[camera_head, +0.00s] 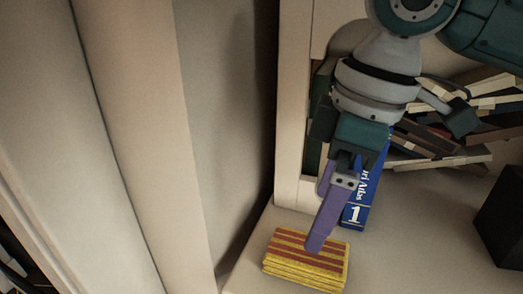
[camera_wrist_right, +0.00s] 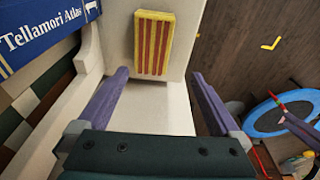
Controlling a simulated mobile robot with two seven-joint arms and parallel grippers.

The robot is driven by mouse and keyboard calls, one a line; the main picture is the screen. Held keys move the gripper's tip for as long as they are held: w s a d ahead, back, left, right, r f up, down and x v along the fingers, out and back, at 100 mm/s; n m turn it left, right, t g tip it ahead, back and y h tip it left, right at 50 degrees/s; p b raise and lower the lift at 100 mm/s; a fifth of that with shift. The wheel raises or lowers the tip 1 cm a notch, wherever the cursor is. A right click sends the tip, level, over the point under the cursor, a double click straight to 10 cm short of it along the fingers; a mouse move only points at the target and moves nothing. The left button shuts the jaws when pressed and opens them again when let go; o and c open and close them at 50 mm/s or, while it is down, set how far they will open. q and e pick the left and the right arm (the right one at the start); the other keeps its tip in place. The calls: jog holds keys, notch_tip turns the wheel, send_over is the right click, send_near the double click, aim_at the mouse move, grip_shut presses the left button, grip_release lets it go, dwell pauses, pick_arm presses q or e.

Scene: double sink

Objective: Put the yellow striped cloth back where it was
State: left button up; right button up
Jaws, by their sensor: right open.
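The yellow striped cloth (camera_head: 290,262), a folded block with reddish stripes, lies on a cream shelf surface (camera_head: 400,255) near its front left edge in the head view. It also shows in the right wrist view (camera_wrist_right: 153,45), at the top centre. My right gripper (camera_head: 316,243) comes down from the top right, its fingers close to the cloth and overlapping it in the head view. In the right wrist view the two purple fingers (camera_wrist_right: 160,76) are apart with nothing between them, and the cloth lies just beyond their tips. Contact with the cloth cannot be told. My left gripper is not in view.
A blue atlas book (camera_head: 358,205) stands just behind my right gripper, beside a cream upright panel (camera_head: 291,110). A dark box (camera_head: 502,218) is at the right. The shelf between is clear. A wooden floor (camera_wrist_right: 240,50) lies below.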

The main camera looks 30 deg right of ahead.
jog(key=s+a+f+t+y, duration=0.1)
jog(key=s+a+f+y, duration=0.1)
jog(key=s+a+f, duration=0.5)
jog(key=s+d+m+t+h, duration=0.1)
jog(key=s+d+m+h, duration=0.2)
jog(key=s+m, duration=0.3)
jog(key=shift+s+d+r, duration=0.2)
jog(key=shift+s+d, duration=0.35)
jog(key=shift+d, duration=0.1)
jog(key=shift+m, duration=0.3)
